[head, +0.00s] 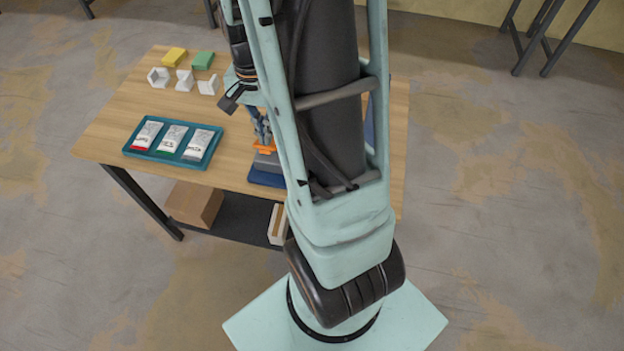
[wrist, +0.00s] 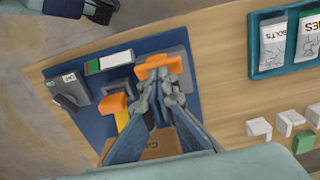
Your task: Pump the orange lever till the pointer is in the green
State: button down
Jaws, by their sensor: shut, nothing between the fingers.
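An orange bar-shaped part (wrist: 158,66), which looks like the lever, sits on a grey base on the blue board (wrist: 95,125) in the wrist view. My gripper (wrist: 163,84) is shut and empty, with its fingertips at the near side of this part; I cannot tell whether they touch it. A second orange piece (wrist: 113,104) with yellow below it stands to the left. A strip with green, white and red (wrist: 110,62) lies further back; no pointer can be made out. In the head view some orange (head: 265,147) shows below my gripper (head: 263,138), and my arm hides much of the board.
A grey device (wrist: 68,92) stands at the board's left. A teal tray (head: 128,152) with several packets lies on the wooden table (head: 110,115). White brackets (head: 185,80), a yellow block (head: 174,56) and a green block (head: 203,60) are behind it. The table's front left is clear.

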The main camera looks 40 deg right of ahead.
aim_at(268, 148)
jog(key=shift+f+b, duration=1.7)
jog(key=shift+f, duration=0.85)
notch_tip(268, 148, up, 6)
jog(key=p, duration=0.4)
jog(key=shift+f+p, duration=0.1)
jog(key=shift+p, duration=0.2)
notch_tip(268, 148, up, 5)
jog(key=p, duration=0.4)
